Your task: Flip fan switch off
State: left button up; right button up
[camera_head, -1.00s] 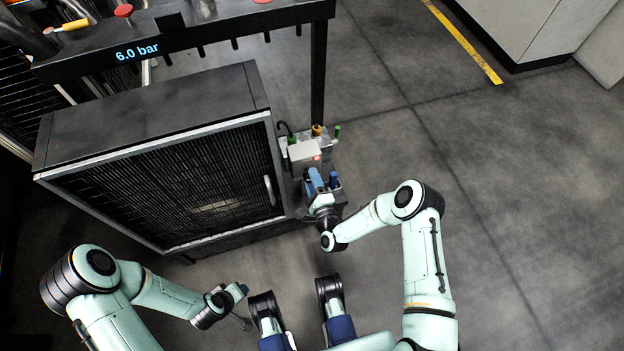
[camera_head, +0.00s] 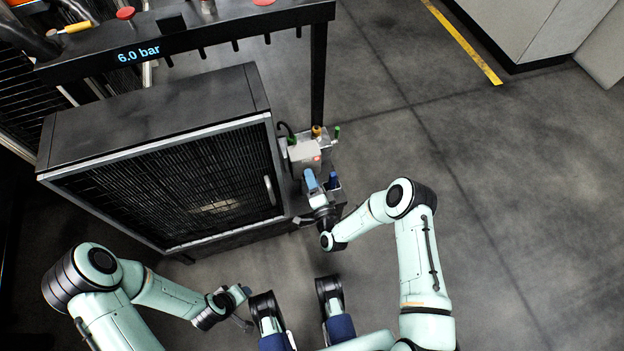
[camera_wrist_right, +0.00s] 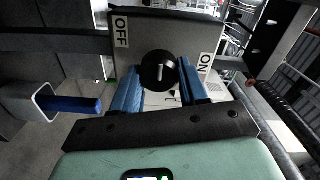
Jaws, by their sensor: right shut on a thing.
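The fan switch is a round black knob (camera_wrist_right: 158,72) with a white mark, on a grey panel (camera_wrist_right: 180,35) in the right wrist view. An OFF label (camera_wrist_right: 121,32) is to its left and an ON label (camera_wrist_right: 206,63) to its right. The mark stands near upright in that view; I cannot tell which label it indicates. My right gripper (camera_head: 312,178) is at the grey switch box (camera_head: 304,153); its blue fingers (camera_wrist_right: 159,88) are shut on the knob, one on each side. My left gripper (camera_head: 244,303) is low and away from the box; its opening is unclear.
The large black fan housing (camera_head: 150,115) with a grille stands left of the box. A blue-handled item (camera_head: 333,180) in a grey holder is right beside my right gripper. A black post (camera_head: 318,75) rises behind the box. The floor to the right is clear.

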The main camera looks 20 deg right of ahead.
jog(key=shift+d+f, duration=0.1)
dwell(0.3)
jog(key=o, duration=1.1)
jog(key=shift+c, duration=0.2)
jog(key=shift+s, duration=0.15)
pick_arm(q)
jog(key=shift+g+h, duration=0.4)
jog(key=shift+g, duration=0.3)
jog(key=s+r+p, duration=0.1)
jog(key=s+d+r, duration=0.1)
jog(key=s+d+r+p, duration=0.1)
jog(key=s, duration=0.1)
jog(key=shift+p, duration=0.3)
pick_arm(e)
jog(key=s, duration=1.3)
jog(key=shift+d, duration=0.2)
